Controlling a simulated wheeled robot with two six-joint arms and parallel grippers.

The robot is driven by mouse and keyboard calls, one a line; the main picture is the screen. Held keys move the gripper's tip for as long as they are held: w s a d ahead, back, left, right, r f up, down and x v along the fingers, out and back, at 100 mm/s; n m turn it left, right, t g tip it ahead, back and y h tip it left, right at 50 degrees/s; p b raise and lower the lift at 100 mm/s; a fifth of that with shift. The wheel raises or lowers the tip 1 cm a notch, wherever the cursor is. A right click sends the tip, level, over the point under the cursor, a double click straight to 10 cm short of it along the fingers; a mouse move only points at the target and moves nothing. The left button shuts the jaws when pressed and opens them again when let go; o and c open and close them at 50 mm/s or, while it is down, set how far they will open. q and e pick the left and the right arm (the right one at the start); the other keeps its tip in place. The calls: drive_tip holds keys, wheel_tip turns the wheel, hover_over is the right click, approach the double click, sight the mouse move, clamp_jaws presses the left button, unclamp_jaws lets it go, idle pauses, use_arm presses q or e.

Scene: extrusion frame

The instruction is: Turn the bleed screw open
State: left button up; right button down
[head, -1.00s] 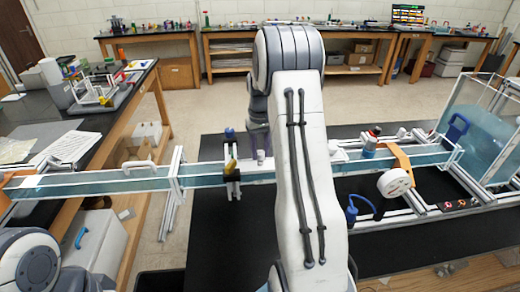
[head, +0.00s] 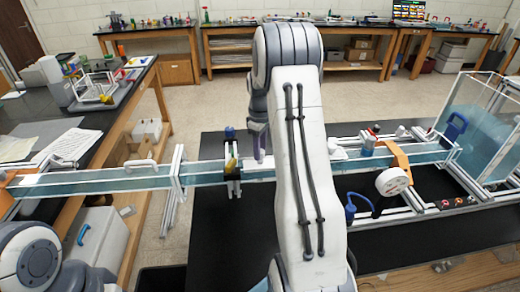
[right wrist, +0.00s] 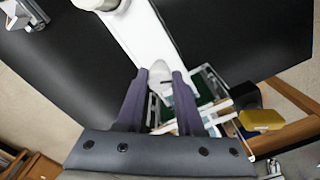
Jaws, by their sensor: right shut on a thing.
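My right gripper (right wrist: 160,75) reaches down over the long flume in the right wrist view. Its two purple fingers are shut on a small pale piece (right wrist: 159,70), which looks like the bleed screw. The fingertips hide its sides, so its turn angle is hard to tell. In the head view the right gripper (head: 261,152) is partly behind my right arm, at the white top of the flume (head: 262,168), just right of the black clamp. The screw cannot be made out there. My left arm shows at the lower left; its gripper is out of view.
A black clamp (head: 233,182) with a yellow part (head: 231,163) stands on the flume close to the gripper. A white round gauge (head: 392,181), a blue hooked part (head: 363,206) and a clear tank (head: 485,125) are to the right. The black tabletop (head: 235,250) in front is clear.

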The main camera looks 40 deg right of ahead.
drive_tip(key=shift+w+r, duration=0.15)
idle(0.3)
drive_tip(key=c, duration=0.5)
unclamp_jaws()
drive_tip(key=shift+c, duration=0.2)
wheel_tip(320, 180, up, 10)
drive_tip(key=b, duration=0.2)
drive_tip(key=shift+r, duration=0.2)
